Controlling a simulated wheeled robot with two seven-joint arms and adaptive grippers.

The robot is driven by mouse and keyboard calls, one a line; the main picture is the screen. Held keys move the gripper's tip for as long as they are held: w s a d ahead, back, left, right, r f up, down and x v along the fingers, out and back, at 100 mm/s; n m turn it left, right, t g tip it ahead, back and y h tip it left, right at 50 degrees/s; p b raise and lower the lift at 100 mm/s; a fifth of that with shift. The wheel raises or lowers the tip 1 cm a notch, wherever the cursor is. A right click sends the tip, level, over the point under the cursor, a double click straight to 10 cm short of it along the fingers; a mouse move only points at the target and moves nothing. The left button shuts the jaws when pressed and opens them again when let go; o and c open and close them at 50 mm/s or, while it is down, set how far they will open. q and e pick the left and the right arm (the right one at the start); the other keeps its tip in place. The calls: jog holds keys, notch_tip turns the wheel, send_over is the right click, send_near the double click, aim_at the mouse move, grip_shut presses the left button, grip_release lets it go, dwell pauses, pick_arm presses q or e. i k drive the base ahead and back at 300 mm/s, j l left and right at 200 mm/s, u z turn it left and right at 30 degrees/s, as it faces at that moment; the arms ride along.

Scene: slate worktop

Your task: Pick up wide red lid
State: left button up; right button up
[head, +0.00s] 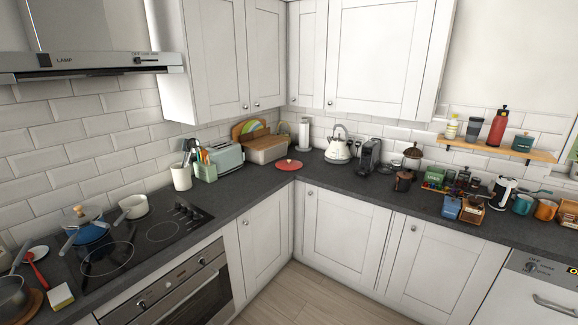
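The wide red lid (289,165) lies flat on the slate worktop (262,184) near the inner corner. It looks like a thin round disc with a small knob on top. It sits in front of a grey-beige bin (267,150) and left of a white kettle (339,147). Nothing covers the lid. Neither of my grippers shows in the head view.
A pale green toaster (224,158) stands left of the lid, with a paper towel roll (304,134) behind it. A coffee machine (368,156) stands farther right. Worktop in front of and right of the lid is clear. Wall cabinets (362,58) hang above.

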aim_at(287, 164)
jog(key=i+l+z, duration=0.2)
jog(key=i+l, duration=0.15)
jog(key=i, duration=0.5)
jog(key=i+l+z, duration=0.15)
jog(key=i, duration=0.75)
jog(key=i+l+z, duration=0.2)
jog(key=i, duration=0.7)
